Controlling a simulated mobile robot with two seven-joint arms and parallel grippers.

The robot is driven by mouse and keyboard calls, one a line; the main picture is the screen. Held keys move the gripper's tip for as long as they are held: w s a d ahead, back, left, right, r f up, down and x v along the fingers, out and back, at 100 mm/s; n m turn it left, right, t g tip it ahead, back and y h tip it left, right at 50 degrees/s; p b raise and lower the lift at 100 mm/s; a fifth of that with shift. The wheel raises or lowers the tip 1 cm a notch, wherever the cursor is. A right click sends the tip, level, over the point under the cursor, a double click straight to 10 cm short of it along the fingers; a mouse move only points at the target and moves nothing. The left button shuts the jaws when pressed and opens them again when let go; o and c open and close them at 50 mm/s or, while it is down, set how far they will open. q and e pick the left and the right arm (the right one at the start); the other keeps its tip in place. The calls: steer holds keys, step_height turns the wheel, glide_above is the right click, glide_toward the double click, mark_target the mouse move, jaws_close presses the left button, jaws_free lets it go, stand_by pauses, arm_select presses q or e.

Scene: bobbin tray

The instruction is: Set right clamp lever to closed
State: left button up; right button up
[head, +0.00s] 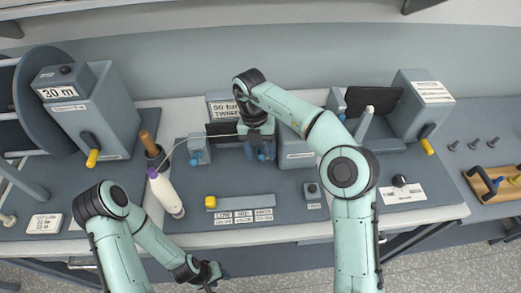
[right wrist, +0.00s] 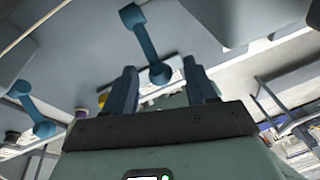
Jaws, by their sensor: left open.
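The right clamp's blue lever (right wrist: 147,45) shows in the right wrist view with its lower knob between my right gripper's fingers. There is a gap on both sides of that knob. My right gripper (right wrist: 161,78) is open; in the head view it (head: 262,140) points down over the right clamp and hides most of it. A bit of blue lever (head: 262,156) shows below it. The left clamp (head: 197,146) stands to the left, and its blue lever also shows in the right wrist view (right wrist: 33,112). My left gripper (head: 209,274) is open and empty near the front edge.
A thin wire runs from the white bobbin (head: 167,192) towards the clamps. A yellow-ended slider (head: 211,202) lies in front. Grey machines with yellow-handled cranks stand at left (head: 105,115) and right (head: 410,100). My right arm covers part of the bench right of centre.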

steer(key=d+v, duration=0.1)
steer(key=v, duration=0.6)
steer(key=shift+a+r, duration=0.25)
steer(key=shift+a, duration=0.25)
stand_by(0.6)
